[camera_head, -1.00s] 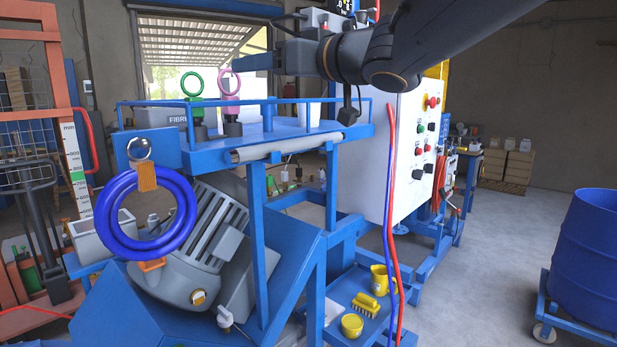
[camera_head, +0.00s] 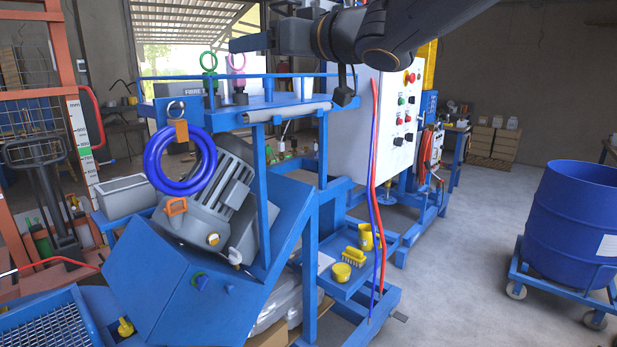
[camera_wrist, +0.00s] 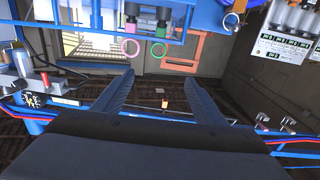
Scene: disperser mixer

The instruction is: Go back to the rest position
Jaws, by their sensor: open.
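My gripper (camera_head: 250,43) is held up in front of the blue machine's top shelf in the head view, with my dark arm coming in from the upper right. In the wrist view my gripper (camera_wrist: 155,95) shows two dark fingers wide apart with nothing between them. A green ring-topped piece (camera_head: 209,65) and a pink ring-topped piece (camera_head: 237,65) stand on the railed shelf (camera_head: 285,107). In the wrist view the pink ring (camera_wrist: 131,47) and the green ring (camera_wrist: 158,50) appear beyond the fingertips, apart from them.
A blue hose coil (camera_head: 150,165) hangs on the machine's front left. A white control cabinet (camera_head: 352,130) stands under my arm, with red and blue hoses (camera_head: 374,200) beside it. A blue drum (camera_head: 570,220) on a wheeled dolly is at right. The grey floor between is clear.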

